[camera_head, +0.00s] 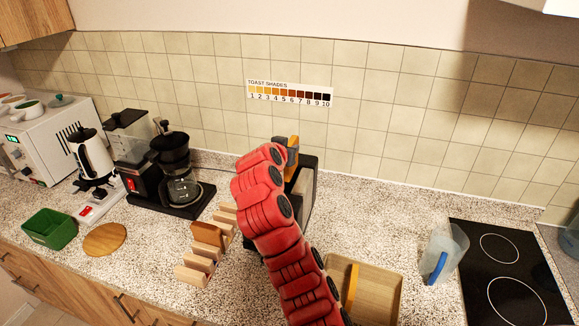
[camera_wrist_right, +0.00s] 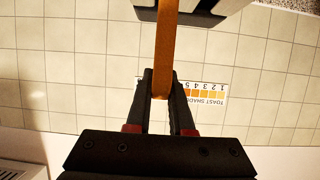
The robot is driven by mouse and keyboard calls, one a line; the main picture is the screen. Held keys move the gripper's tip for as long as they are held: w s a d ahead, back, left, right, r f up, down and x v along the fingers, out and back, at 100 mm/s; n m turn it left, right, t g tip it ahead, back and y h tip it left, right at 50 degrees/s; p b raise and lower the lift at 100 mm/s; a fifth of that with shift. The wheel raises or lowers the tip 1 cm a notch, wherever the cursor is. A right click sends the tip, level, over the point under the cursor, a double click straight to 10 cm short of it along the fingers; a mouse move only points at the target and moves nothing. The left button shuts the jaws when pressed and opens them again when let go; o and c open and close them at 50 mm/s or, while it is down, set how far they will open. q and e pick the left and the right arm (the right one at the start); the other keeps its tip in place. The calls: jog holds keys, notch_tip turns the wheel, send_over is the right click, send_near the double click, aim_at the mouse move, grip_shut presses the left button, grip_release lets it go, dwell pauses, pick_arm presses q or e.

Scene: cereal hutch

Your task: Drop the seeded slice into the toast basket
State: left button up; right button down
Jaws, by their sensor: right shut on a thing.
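My right gripper (camera_head: 286,152) is at the toaster (camera_head: 306,190), at the back middle of the counter. In the right wrist view its fingers (camera_wrist_right: 160,92) are shut on an orange-brown slice (camera_wrist_right: 166,45), seen edge-on. The slice's far end is by the toaster's top; I cannot tell how much is in a slot. Seeds cannot be made out. A shallow tan basket (camera_head: 392,299) stands at front right, with a yellowish slice (camera_head: 352,288) upright inside. My red right arm hides part of the toaster and the basket's left side. My left gripper is not in view.
A wooden rack (camera_head: 196,268) holding a brown slice (camera_head: 207,234) stands left of my arm. Further left are a coffee maker (camera_head: 178,180), a round board (camera_head: 105,239) and a green bin (camera_head: 50,229). A clear jug (camera_head: 446,250) stands between basket and hob (camera_head: 508,268).

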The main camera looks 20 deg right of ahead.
jog(key=shift+r, duration=0.4)
